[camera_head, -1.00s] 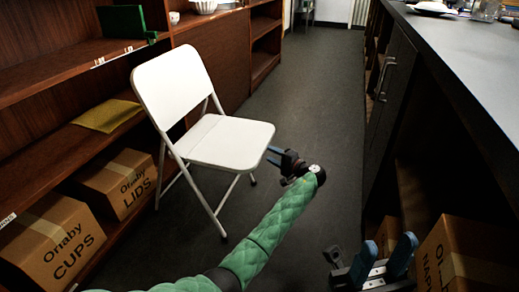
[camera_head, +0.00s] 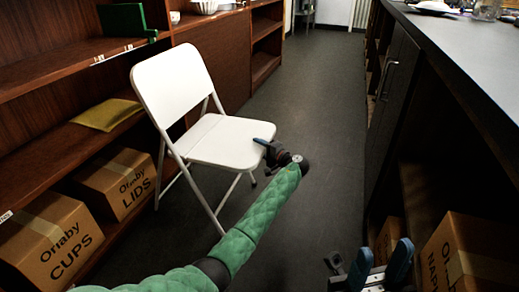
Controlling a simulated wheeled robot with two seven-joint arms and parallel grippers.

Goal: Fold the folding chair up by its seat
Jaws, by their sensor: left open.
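The white folding chair (camera_head: 222,143) stands unfolded on the dark floor, left of the middle, with its seat flat and its backrest (camera_head: 172,86) upright beside the shelves. My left gripper (camera_head: 264,148), at the end of the green padded arm, is at the right front corner of the seat. It is open, and one blue finger shows at the seat's edge; the other is mostly hidden. I cannot tell whether it touches the seat. My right gripper (camera_head: 379,265) is at the bottom right, its two blue fingers apart and empty, away from the chair.
A dark counter (camera_head: 470,60) runs along the right, with another box (camera_head: 470,255) below. The aisle floor (camera_head: 310,110) behind is clear.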

